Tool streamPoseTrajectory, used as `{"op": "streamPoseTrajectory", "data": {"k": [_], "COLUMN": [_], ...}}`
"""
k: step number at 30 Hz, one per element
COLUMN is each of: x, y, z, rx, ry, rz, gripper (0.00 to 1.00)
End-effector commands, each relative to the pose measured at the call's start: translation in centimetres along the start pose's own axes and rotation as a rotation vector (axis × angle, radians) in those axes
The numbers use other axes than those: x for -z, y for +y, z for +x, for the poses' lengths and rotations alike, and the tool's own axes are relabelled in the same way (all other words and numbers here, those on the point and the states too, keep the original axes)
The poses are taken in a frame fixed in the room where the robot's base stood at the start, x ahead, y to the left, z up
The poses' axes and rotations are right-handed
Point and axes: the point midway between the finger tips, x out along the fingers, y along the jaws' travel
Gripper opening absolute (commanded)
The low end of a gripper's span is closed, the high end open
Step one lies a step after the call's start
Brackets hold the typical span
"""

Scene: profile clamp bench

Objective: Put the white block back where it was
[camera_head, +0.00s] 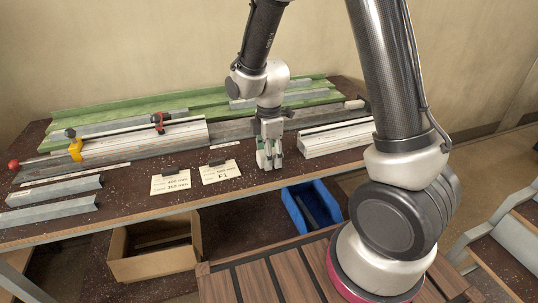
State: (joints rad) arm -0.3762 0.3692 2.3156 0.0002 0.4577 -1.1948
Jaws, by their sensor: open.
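My gripper (269,160) points down over the front part of the bench, near the middle, with its fingers apart. Its fingertips are close to the bench top; I cannot tell whether they touch it. I cannot make out a white block between the fingers, and the gripper hides what is behind it. A small pale block (354,104) sits at the right end of the long grey rail, well to the right of and behind my gripper. I cannot tell whether it is the white block of the task.
White profiles (334,138) lie right of my gripper. Two paper cards (220,172) lie left. A yellow clamp (76,150) and a red clamp (159,122) sit along the rail. A cardboard box (150,262) and a blue bin (311,206) stand below the bench front.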

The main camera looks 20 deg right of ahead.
Motion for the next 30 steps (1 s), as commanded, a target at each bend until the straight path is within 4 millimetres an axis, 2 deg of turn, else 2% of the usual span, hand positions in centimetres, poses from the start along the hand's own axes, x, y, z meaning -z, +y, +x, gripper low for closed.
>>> {"op": "streamPoseTrajectory", "data": {"k": [5,12,16,21,26,29,30], "x": [0.1,0.1,0.0,0.0,-0.1,-1.1,-1.8], "y": [0.2,0.2,0.1,0.0,0.0,-0.6,-1.1], "z": [-2.2,-7.6,-10.1,-11.8,-12.3,-13.5,-14.5], "rx": [-0.006,-0.007,-0.005,-0.002,-0.002,-0.021,-0.036], "ry": [0.002,0.003,0.002,0.001,0.001,0.009,0.016], "rz": [0.0,0.0,0.0,0.0,0.007,0.076,0.133], "gripper": [0.57,0.57,0.57,0.57,0.57,0.57,0.57]}}
